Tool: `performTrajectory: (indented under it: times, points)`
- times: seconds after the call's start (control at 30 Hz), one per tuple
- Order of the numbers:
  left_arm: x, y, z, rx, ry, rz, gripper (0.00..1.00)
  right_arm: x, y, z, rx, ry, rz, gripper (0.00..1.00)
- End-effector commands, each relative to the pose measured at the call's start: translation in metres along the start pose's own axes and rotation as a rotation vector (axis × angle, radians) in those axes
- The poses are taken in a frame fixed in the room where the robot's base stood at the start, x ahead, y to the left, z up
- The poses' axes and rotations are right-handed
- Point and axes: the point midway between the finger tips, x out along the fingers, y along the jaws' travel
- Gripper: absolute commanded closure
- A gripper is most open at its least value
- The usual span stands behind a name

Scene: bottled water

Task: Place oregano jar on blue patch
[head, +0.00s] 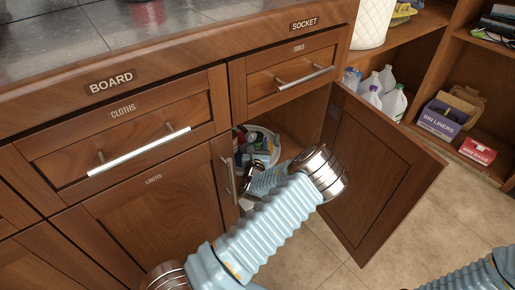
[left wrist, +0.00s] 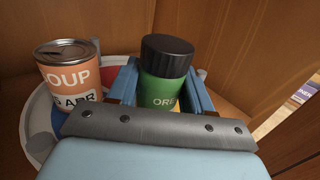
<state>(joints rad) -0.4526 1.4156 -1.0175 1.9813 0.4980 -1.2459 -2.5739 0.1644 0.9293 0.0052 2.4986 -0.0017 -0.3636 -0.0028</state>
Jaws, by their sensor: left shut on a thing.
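The oregano jar (left wrist: 163,88), with a black lid and a green label reading "ORE", stands upright between the blue fingers of my left gripper (left wrist: 163,78). The gripper is shut on it. In the head view my left arm reaches into the open cabinet, and the gripper (head: 250,178) is small and partly hidden there. A round turntable with a pale rim (left wrist: 36,128) lies under and behind the jar. A reddish area shows on it beside the jar. My right gripper is not in view.
An orange soup can (left wrist: 68,78) stands on the turntable left of the jar, close to the left finger. The open cabinet door (head: 385,170) is right of my arm. Jugs (head: 385,90) and a bin liners box (head: 440,120) are further right.

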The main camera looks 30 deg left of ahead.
Motion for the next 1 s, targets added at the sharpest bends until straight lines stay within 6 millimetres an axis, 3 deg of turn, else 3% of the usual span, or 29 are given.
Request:
performTrajectory:
  times: [0.13,0.5,0.53,0.67,1.0]
  points:
    - [0.000,0.000,-0.022,-0.001,0.000,0.000,0.82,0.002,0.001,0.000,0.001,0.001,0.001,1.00]
    - [-0.001,-0.001,-0.027,0.001,-0.001,-0.001,0.82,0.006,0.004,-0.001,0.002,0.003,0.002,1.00]
    - [-0.001,-0.001,-0.025,0.000,0.000,0.000,0.45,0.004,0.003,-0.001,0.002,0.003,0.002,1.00]
    - [-0.001,-0.001,-0.025,0.000,0.000,0.000,0.25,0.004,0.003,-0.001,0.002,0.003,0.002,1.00]
    - [-0.001,-0.001,-0.020,0.000,-0.001,0.000,0.24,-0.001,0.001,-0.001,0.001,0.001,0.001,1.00]
